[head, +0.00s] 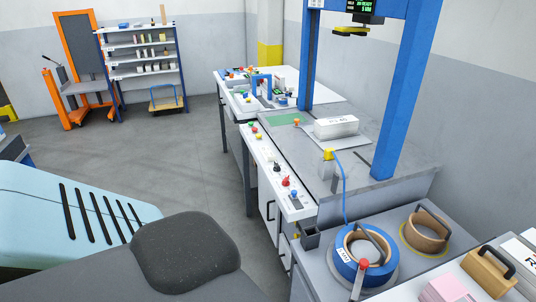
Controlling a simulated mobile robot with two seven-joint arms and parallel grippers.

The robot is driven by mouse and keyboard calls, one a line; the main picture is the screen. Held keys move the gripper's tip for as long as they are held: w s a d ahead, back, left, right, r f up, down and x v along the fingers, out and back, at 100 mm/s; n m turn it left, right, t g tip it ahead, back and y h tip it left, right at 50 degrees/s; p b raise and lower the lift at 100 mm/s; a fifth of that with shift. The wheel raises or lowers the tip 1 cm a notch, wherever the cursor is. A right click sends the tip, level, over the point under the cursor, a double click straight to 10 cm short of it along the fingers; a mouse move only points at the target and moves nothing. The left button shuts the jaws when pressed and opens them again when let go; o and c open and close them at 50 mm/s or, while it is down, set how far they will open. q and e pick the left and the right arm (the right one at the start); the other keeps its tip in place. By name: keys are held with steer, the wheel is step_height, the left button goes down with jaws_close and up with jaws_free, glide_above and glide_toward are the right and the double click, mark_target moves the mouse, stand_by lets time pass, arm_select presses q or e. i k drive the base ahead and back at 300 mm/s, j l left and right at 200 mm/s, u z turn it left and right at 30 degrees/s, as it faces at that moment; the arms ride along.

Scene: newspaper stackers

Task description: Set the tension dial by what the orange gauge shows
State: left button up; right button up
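A white control panel (268,160) runs along the near-left edge of the blue-framed machine. No orange gauge can be clearly made out. A small orange item (297,122) sits by the green patch on the machine top, too small to identify. Neither of my grippers is in view.
The machine's blue arch (398,90) stands over a grey top with a white bundle (336,127). A blue strap roll (364,255) and a brown roll (426,232) lie on the near bench. A shelf rack (143,58) stands far left. The grey floor (180,160) between is clear.

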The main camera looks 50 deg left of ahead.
mark_target(276, 169)
steer(key=j, duration=1.8)
steer(key=k, duration=0.05)
